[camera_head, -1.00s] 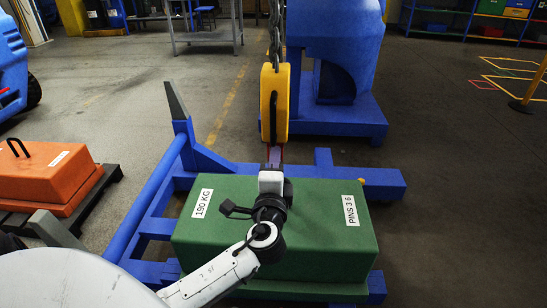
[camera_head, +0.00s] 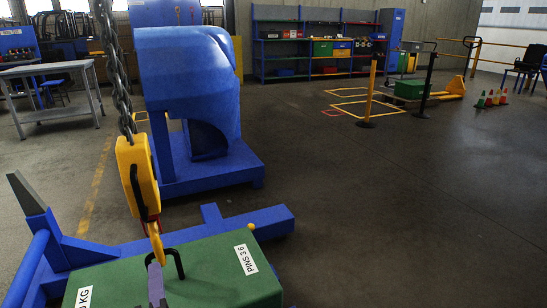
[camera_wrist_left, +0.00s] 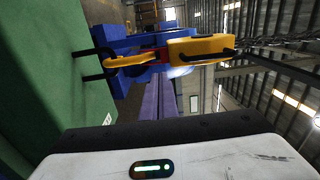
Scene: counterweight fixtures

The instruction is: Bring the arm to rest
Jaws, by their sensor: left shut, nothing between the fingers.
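My left gripper (camera_head: 156,272) shows only as narrow purple-grey fingers at the bottom of the head view, in front of the green counterweight (camera_head: 200,272). In the left wrist view its fingers (camera_wrist_left: 161,88) lie close together, shut and empty, apart from the hook. The yellow hook (camera_head: 156,246) hangs under a yellow hook block (camera_head: 137,180) at the counterweight's black handle (camera_head: 178,262). In the left wrist view the hook (camera_wrist_left: 122,62) meets the handle (camera_wrist_left: 90,77) and seems to pass around its bar. My right gripper is out of view.
A blue frame (camera_head: 275,221) lies around the counterweight, with a grey-tipped post (camera_head: 27,193) at left. A chain (camera_head: 116,75) runs up from the block. A blue machine (camera_head: 190,90) stands behind. Open floor (camera_head: 400,200) lies to the right; a yellow post (camera_head: 369,95) stands farther back.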

